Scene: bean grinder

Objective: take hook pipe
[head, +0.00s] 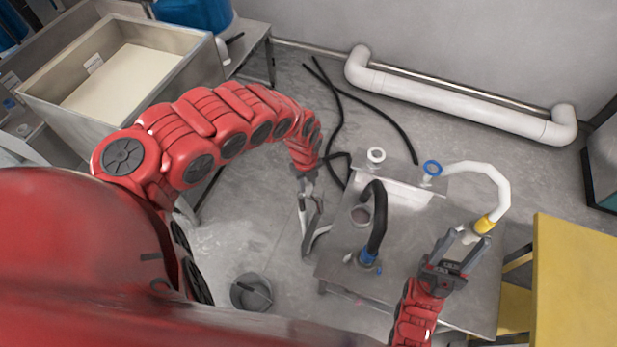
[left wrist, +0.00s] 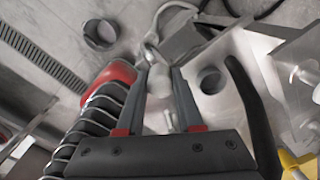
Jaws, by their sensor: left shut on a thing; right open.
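My left gripper (head: 308,192) hangs beside the left edge of the metal table. It is shut on a slim pale curved pipe (head: 318,237), mostly hidden by the fingers. In the left wrist view the pale hooked piece (left wrist: 152,42) shows at the fingertips of my left gripper (left wrist: 158,68). A black hook-shaped pipe (head: 379,215) with a blue base stands on the table, and it also shows in the left wrist view (left wrist: 254,115). A white bent pipe (head: 492,180) has a blue end and a yellow end. My right gripper (head: 468,244) is open, close to the yellow end.
A grey round bucket (head: 251,292) stands on the floor. A yellow surface (head: 578,285) is at right. A large sink (head: 120,75) is at back left. Black hoses lie behind.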

